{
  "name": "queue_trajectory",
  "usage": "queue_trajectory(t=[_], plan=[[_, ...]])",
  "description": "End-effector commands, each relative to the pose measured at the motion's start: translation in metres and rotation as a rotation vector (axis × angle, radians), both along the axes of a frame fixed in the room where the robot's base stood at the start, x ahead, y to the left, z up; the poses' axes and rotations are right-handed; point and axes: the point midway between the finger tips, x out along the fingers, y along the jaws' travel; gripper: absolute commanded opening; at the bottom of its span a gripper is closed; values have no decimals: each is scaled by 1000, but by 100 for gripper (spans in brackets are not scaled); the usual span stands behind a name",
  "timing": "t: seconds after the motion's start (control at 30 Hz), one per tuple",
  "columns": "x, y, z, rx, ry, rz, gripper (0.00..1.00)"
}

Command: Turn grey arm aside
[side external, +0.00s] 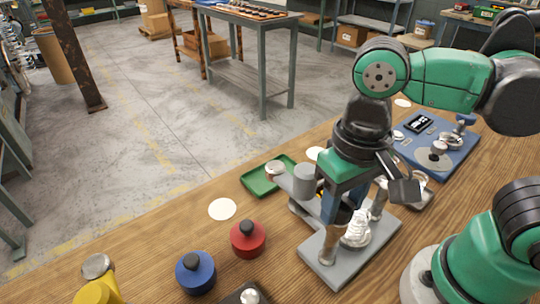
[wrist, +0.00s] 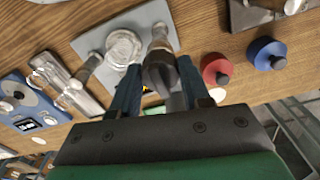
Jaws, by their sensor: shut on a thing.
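My gripper (side external: 340,208) stands over this plate, pointing down. In the wrist view my gripper (wrist: 160,88) has its blue fingers on both sides of a dark knob (wrist: 160,70), shut on it. The knob appears to belong to the grey arm, but the join is hidden by the fingers. A metal post (side external: 328,242) and a pale round part (side external: 357,228) stand on the plate.
A red knobbed weight (side external: 247,240) and a blue one (side external: 195,273) stand left of the plate. A green tray (side external: 256,183) lies behind, close to the grey arm's end. A blue device (side external: 455,150) is at the right. Bare wood is free at the left.

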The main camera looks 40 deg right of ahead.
Motion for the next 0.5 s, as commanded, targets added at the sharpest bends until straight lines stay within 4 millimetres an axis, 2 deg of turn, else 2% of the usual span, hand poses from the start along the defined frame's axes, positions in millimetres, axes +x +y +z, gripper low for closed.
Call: queue_trajectory(t=[0.4, 0.43, 0.5], plan=[[0, 0, 1, -1, 0, 11, 0], [0, 0, 1, -1, 0, 11, 44], [0, 0, 1, -1, 0, 11, 64]])
